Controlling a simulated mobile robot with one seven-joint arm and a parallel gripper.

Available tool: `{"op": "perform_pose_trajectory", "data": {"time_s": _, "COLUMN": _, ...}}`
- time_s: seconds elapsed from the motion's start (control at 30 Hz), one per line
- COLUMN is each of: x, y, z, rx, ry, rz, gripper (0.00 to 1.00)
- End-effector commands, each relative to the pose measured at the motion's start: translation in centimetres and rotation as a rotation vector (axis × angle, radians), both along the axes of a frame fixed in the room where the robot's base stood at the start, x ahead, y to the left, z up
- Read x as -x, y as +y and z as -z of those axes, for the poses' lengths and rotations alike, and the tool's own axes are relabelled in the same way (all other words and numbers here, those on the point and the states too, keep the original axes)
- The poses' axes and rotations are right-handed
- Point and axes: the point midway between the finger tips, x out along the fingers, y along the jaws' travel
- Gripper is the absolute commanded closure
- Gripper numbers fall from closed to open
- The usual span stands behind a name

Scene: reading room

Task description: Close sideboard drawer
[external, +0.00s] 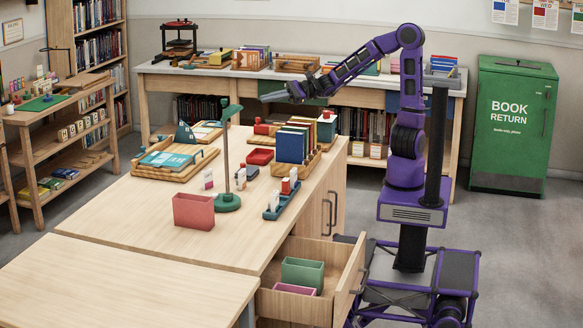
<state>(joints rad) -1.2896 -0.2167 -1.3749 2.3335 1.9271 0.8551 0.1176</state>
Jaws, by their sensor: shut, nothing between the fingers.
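The wooden sideboard drawer (348,277) stands pulled out at the near right end of the light wood sideboard (257,251). A green open box (302,272) and a pink box (294,289) sit inside it. A dark handle shows on the drawer's front at its right. My gripper (266,97) is shut and empty. It is raised well above and behind the drawer, over the far part of the sideboard, pointing left. It touches nothing that I can see.
The sideboard top holds a green lamp (227,150), a pink bin (193,211), upright books (291,144) and wooden trays. A long back table stands behind. A green book return bin (513,122) is at right. Open floor lies at right.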

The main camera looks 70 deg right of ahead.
Motion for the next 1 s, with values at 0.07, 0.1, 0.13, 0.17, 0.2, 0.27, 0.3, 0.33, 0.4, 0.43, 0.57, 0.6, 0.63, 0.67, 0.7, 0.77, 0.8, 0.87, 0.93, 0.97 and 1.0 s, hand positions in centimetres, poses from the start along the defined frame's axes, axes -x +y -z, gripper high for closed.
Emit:
{"op": "perform_pose_trajectory", "data": {"time_s": 0.07, "x": 1.1, "y": 0.2, "z": 0.0, "rx": 0.037, "ry": -0.022, "rz": -0.042, "gripper": 1.0}}
{"op": "perform_pose_trajectory", "data": {"time_s": 0.1, "x": 1.7, "y": 0.4, "z": 0.0, "rx": 0.057, "ry": -0.034, "rz": -0.067, "gripper": 1.0}}
{"op": "perform_pose_trajectory", "data": {"time_s": 0.13, "x": 2.2, "y": 0.7, "z": 0.0, "rx": 0.075, "ry": -0.043, "rz": -0.086, "gripper": 1.0}}
{"op": "perform_pose_trajectory", "data": {"time_s": 0.17, "x": 2.7, "y": 0.8, "z": 0.0, "rx": 0.093, "ry": -0.053, "rz": -0.106, "gripper": 1.0}}
{"op": "perform_pose_trajectory", "data": {"time_s": 0.2, "x": 3.3, "y": 1.1, "z": 0.0, "rx": 0.117, "ry": -0.067, "rz": -0.131, "gripper": 1.0}}
{"op": "perform_pose_trajectory", "data": {"time_s": 0.27, "x": 4.3, "y": 1.5, "z": 0.0, "rx": 0.154, "ry": -0.09, "rz": -0.17, "gripper": 1.0}}
{"op": "perform_pose_trajectory", "data": {"time_s": 0.3, "x": 5.0, "y": 1.7, "z": 0.1, "rx": 0.18, "ry": -0.106, "rz": -0.196, "gripper": 1.0}}
{"op": "perform_pose_trajectory", "data": {"time_s": 0.33, "x": 5.5, "y": 1.8, "z": 0.1, "rx": 0.2, "ry": -0.118, "rz": -0.216, "gripper": 1.0}}
{"op": "perform_pose_trajectory", "data": {"time_s": 0.4, "x": 6.6, "y": 2.1, "z": 0.2, "rx": 0.249, "ry": -0.147, "rz": -0.259, "gripper": 1.0}}
{"op": "perform_pose_trajectory", "data": {"time_s": 0.43, "x": 7.1, "y": 2.3, "z": 0.2, "rx": 0.27, "ry": -0.16, "rz": -0.277, "gripper": 1.0}}
{"op": "perform_pose_trajectory", "data": {"time_s": 0.57, "x": 9.3, "y": 2.6, "z": 0.5, "rx": 0.368, "ry": -0.215, "rz": -0.353, "gripper": 1.0}}
{"op": "perform_pose_trajectory", "data": {"time_s": 0.6, "x": 9.9, "y": 2.7, "z": 0.6, "rx": 0.401, "ry": -0.233, "rz": -0.376, "gripper": 1.0}}
{"op": "perform_pose_trajectory", "data": {"time_s": 0.63, "x": 10.4, "y": 2.7, "z": 0.7, "rx": 0.425, "ry": -0.247, "rz": -0.393, "gripper": 1.0}}
{"op": "perform_pose_trajectory", "data": {"time_s": 0.67, "x": 10.9, "y": 2.7, "z": 0.8, "rx": 0.448, "ry": -0.261, "rz": -0.409, "gripper": 1.0}}
{"op": "perform_pose_trajectory", "data": {"time_s": 0.7, "x": 11.5, "y": 2.7, "z": 0.9, "rx": 0.483, "ry": -0.277, "rz": -0.43, "gripper": 1.0}}
{"op": "perform_pose_trajectory", "data": {"time_s": 0.77, "x": 12.5, "y": 2.7, "z": 1.2, "rx": 0.535, "ry": -0.304, "rz": -0.462, "gripper": 1.0}}
{"op": "perform_pose_trajectory", "data": {"time_s": 0.8, "x": 13.1, "y": 2.7, "z": 1.4, "rx": 0.571, "ry": -0.321, "rz": -0.482, "gripper": 1.0}}
{"op": "perform_pose_trajectory", "data": {"time_s": 0.87, "x": 13.9, "y": 2.6, "z": 1.7, "rx": 0.628, "ry": -0.346, "rz": -0.513, "gripper": 1.0}}
{"op": "perform_pose_trajectory", "data": {"time_s": 0.93, "x": 14.9, "y": 2.4, "z": 2.1, "rx": 0.696, "ry": -0.374, "rz": -0.546, "gripper": 1.0}}
{"op": "perform_pose_trajectory", "data": {"time_s": 0.97, "x": 15.3, "y": 2.3, "z": 2.2, "rx": 0.727, "ry": -0.387, "rz": -0.561, "gripper": 1.0}}
{"op": "perform_pose_trajectory", "data": {"time_s": 1.0, "x": 15.8, "y": 2.1, "z": 2.5, "rx": 0.767, "ry": -0.403, "rz": -0.579, "gripper": 1.0}}
